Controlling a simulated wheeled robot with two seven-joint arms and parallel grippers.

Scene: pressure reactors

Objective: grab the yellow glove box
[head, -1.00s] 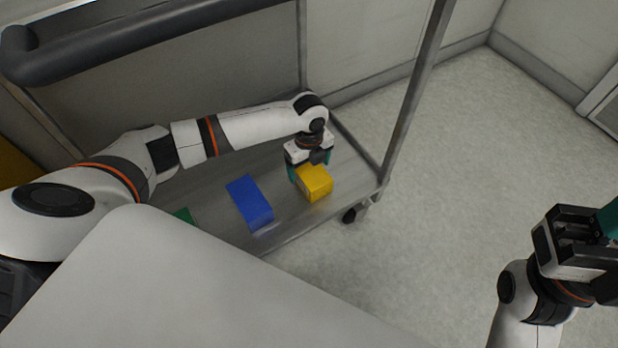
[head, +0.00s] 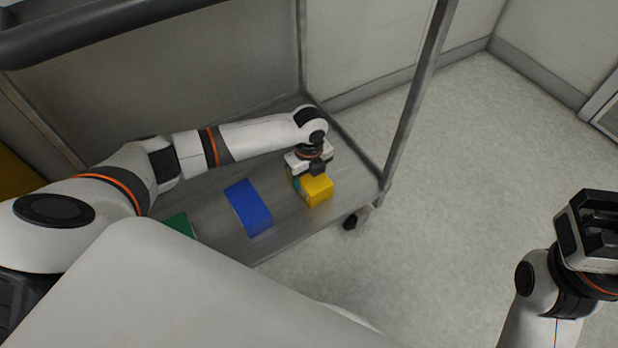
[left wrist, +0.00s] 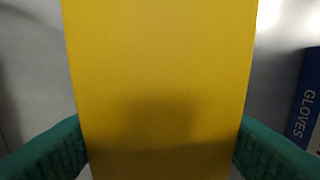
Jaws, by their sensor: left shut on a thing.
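The yellow glove box (head: 318,190) is on the metal cart shelf, toward its right end. My left gripper (head: 306,178) is over it from above, shut on it. In the left wrist view the yellow box (left wrist: 160,80) fills the middle, with the green fingers of my left gripper (left wrist: 160,150) pressed to both its sides. I cannot tell whether the box is lifted off the shelf. My right gripper (head: 600,222) is at the right edge, away from the cart; its fingertips are not clearly seen.
A blue box (head: 248,207) lies on the cart shelf (head: 290,232) left of the yellow one; it shows lettered GLOVES in the left wrist view (left wrist: 305,105). A green box (head: 181,227) is partly hidden further left. A cart post (head: 415,95) stands to the right. The floor beyond is clear.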

